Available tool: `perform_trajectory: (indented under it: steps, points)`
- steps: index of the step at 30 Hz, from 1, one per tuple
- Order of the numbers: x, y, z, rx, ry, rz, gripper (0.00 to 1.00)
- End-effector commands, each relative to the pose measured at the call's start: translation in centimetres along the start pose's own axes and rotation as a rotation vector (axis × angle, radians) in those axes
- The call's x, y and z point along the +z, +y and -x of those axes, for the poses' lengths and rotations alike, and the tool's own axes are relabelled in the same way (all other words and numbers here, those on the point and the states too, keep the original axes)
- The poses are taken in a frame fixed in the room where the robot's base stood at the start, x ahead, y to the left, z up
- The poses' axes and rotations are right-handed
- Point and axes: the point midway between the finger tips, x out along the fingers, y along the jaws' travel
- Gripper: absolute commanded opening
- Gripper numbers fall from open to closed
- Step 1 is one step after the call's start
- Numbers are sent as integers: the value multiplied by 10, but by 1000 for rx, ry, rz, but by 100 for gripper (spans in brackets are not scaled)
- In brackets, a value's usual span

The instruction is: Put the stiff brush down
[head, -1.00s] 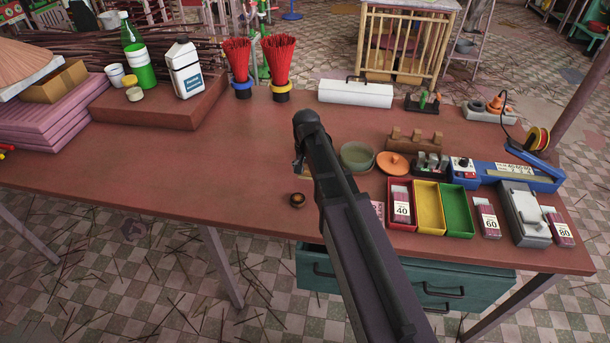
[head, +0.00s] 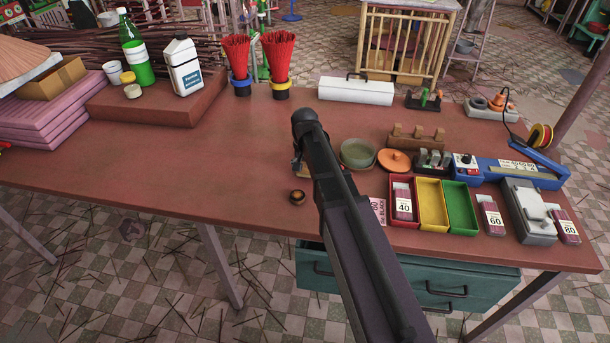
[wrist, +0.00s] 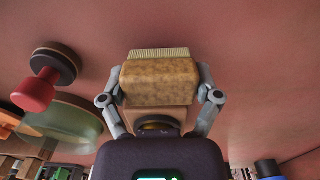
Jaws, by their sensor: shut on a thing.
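The stiff brush (wrist: 160,85) is a tan wooden block with a row of pale bristles on its far edge in the wrist view. My gripper (wrist: 162,92) is shut on it, with one grey finger along each side. The reddish-brown table top (wrist: 240,50) lies behind the brush; I cannot tell whether the bristles touch it. In the head view my dark arm reaches over the middle of the table (head: 180,165) and hides nearly all of the gripper and brush.
Right of my arm are a green bowl (head: 358,154), an orange lid (head: 395,161) and red, yellow and green trays (head: 433,205). The table's left-middle is clear.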

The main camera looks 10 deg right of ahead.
Motion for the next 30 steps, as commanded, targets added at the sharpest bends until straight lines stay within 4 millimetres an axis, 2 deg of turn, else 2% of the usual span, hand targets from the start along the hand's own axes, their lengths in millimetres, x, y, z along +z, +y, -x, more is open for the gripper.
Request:
perform_trajectory:
  steps: [3, 21, 22, 23, 30]
  points:
    - [0, 0, -10, 0, 0, 0, 43]
    - [0, 0, -15, 0, 0, 0, 43]
    - [0, 0, -14, 0, 0, 0, 90]
    - [0, 0, -13, 0, 0, 0, 99]
    - [0, 0, -13, 0, 0, 0, 100]
